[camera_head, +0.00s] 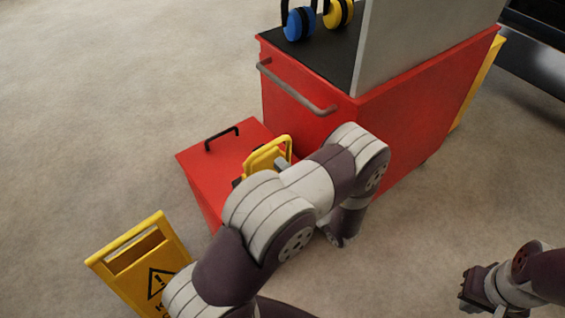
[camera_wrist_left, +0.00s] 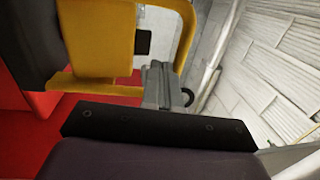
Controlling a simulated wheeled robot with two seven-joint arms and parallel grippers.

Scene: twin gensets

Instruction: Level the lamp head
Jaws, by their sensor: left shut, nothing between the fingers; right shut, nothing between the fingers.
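The lamp, a yellow frame (camera_head: 263,154), shows at the red box, partly hidden behind my left arm in the head view. In the left wrist view its yellow frame (camera_wrist_left: 188,35) and a broad yellow part (camera_wrist_left: 97,38) fill the upper left, close up. How far the head is tilted I cannot tell. My left gripper (camera_wrist_left: 157,76) shows as short grey fingers, shut and empty, close to the frame; whether they touch is unclear. In the head view my left arm mostly hides it. My right gripper (camera_head: 470,287) is shut and empty over the floor at lower right.
The red box (camera_head: 212,163) with a black handle stands beside a red cart (camera_head: 290,98) with a grey handle bar. Blue ear muffs (camera_head: 299,24) and yellow ear muffs (camera_head: 338,12) are on the cart. A yellow warning sign (camera_head: 128,262) stands lower left. Floor between cart and right gripper is clear.

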